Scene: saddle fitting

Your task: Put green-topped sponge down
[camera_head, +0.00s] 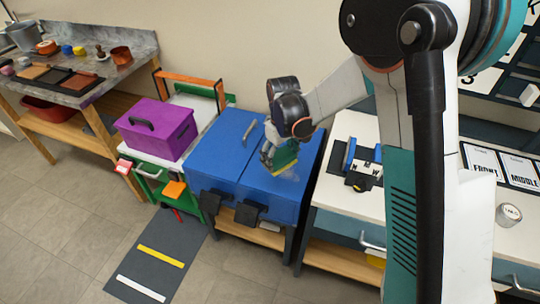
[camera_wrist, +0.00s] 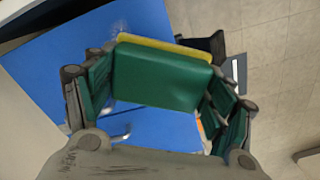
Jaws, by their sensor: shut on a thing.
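The green-topped sponge (camera_wrist: 160,78) is a green block with a yellow layer along one edge. In the wrist view it sits between the fingers of my gripper (camera_wrist: 158,95), which is shut on it. In the head view the sponge (camera_head: 284,160) shows below my gripper (camera_head: 268,155), over the right part of the blue chest top (camera_head: 226,142). I cannot tell whether the sponge touches the blue surface.
A purple box (camera_head: 157,128) stands on a green-framed cart to the left. A white-topped table (camera_head: 350,197) with a blue-and-black item (camera_head: 362,165) stands to the right. Black pieces (camera_head: 250,210) hang at the chest's front. Much of the blue top is clear.

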